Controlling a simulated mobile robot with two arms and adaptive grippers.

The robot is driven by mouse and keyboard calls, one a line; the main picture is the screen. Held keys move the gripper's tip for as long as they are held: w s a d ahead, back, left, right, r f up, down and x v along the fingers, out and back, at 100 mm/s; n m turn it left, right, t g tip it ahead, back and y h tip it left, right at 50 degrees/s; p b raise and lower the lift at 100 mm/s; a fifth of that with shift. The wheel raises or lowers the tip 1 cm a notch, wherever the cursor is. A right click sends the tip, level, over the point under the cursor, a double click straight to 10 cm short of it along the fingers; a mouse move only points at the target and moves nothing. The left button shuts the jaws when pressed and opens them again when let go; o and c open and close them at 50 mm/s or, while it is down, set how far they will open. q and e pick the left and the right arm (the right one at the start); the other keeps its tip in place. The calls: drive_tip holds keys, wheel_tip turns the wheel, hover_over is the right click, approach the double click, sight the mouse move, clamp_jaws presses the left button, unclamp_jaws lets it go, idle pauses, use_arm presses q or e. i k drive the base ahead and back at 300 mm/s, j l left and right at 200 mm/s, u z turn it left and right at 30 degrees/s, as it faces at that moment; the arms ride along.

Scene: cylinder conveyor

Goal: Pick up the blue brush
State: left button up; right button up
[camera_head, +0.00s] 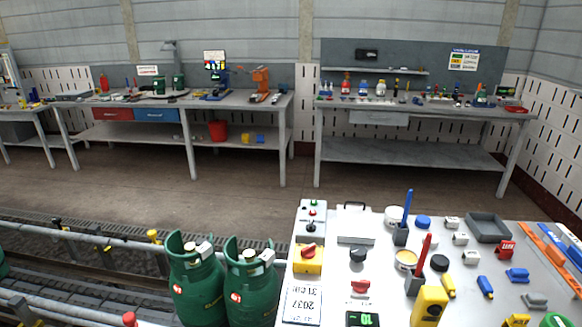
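A blue brush (407,207) stands nearly upright on the white table at the lower right. Its lower end is in a small dark grey holder (400,236), so its bristles are hidden. A red brush (424,252) stands in a similar grey holder (415,285), nearer and a little to the right. Neither of my grippers shows in the head view.
Around the brushes on the white table (330,270) are a white tin (394,215), an open tin (406,260), a blue lid (423,222) and a yellow device (429,306). Green gas cylinders (195,280) stand left of the table, by the conveyor rails.

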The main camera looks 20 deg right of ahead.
sight(409, 195)
drive_tip(key=z, duration=1.55)
drive_tip(key=k+l, duration=0.1)
drive_tip(key=l, duration=0.2)
